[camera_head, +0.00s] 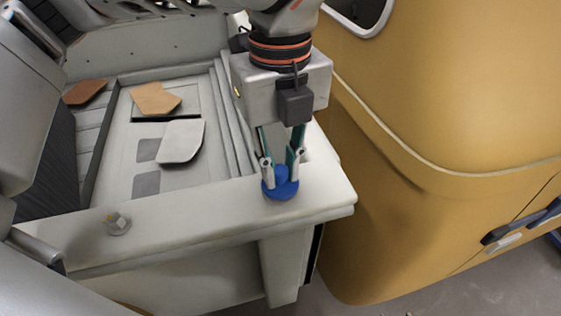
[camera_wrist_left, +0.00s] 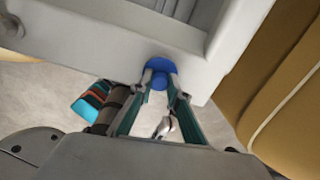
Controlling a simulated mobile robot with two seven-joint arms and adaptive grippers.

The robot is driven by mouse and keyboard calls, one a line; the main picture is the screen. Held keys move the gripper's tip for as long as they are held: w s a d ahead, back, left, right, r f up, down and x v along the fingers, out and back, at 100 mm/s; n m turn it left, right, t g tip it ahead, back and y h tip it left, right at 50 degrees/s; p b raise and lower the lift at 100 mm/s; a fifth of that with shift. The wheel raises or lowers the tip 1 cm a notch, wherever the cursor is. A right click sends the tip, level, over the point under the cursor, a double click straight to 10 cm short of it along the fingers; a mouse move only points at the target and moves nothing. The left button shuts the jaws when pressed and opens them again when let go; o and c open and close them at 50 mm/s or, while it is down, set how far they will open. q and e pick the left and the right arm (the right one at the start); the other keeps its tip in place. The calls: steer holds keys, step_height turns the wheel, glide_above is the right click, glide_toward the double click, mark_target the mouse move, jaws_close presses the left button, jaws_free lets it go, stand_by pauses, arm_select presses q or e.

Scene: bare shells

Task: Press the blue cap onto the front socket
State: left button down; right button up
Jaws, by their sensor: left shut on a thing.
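The blue cap (camera_head: 281,190) is a round disc with a raised knob, at the right end of the pale front ledge (camera_head: 205,222). My left gripper (camera_head: 281,172) points down over it and is shut on its knob. The left wrist view shows the cap (camera_wrist_left: 160,67) between the fingertips (camera_wrist_left: 160,88), against the ledge. I cannot tell whether it touches the ledge or what lies beneath it. A small grey round fitting with a pale block (camera_head: 118,222) stands on the ledge's left part; I cannot tell if it is the front socket. My right gripper is not in view.
A large yellow shell (camera_head: 440,90) stands close on the right of my left gripper. Behind the ledge is a recessed grey floor (camera_head: 115,185) with brown, white and grey flat pieces. The ledge between fitting and cap is clear.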

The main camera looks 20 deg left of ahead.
arm_select(q)
steer(key=shift+f, duration=0.1)
stand_by(0.6)
steer(key=c, duration=1.4)
jaws_free()
steer(key=shift+o, duration=0.2)
steer(key=shift+r, duration=3.55)
jaws_close()
